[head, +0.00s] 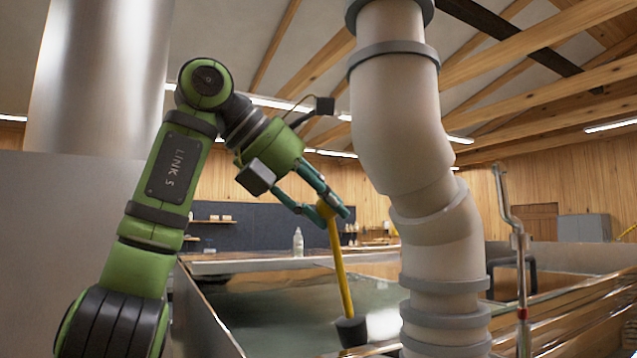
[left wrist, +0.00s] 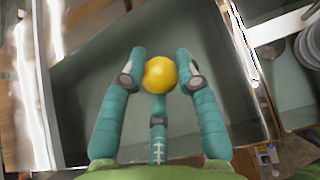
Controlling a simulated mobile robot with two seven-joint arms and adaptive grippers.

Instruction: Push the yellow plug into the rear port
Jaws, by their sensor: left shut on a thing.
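The yellow plug is a yellow rod (head: 341,265) with a round knob on top and a dark stopper (head: 351,332) at its lower end. My left gripper (head: 333,214) is shut on the knob, and the rod hangs down, slightly tilted, over the pan. In the left wrist view the yellow knob (left wrist: 160,74) sits between the teal fingers and hides the rod below. I cannot make out the rear port in either view. My right gripper is not in view.
A thick white pipe (head: 400,110) with grey rings stands just right of the plug. The metal pan (head: 270,310) lies below; its wall (left wrist: 245,60) shows in the left wrist view. A white bottle (head: 298,242) stands behind. A thin upright pipe (head: 521,270) is at right.

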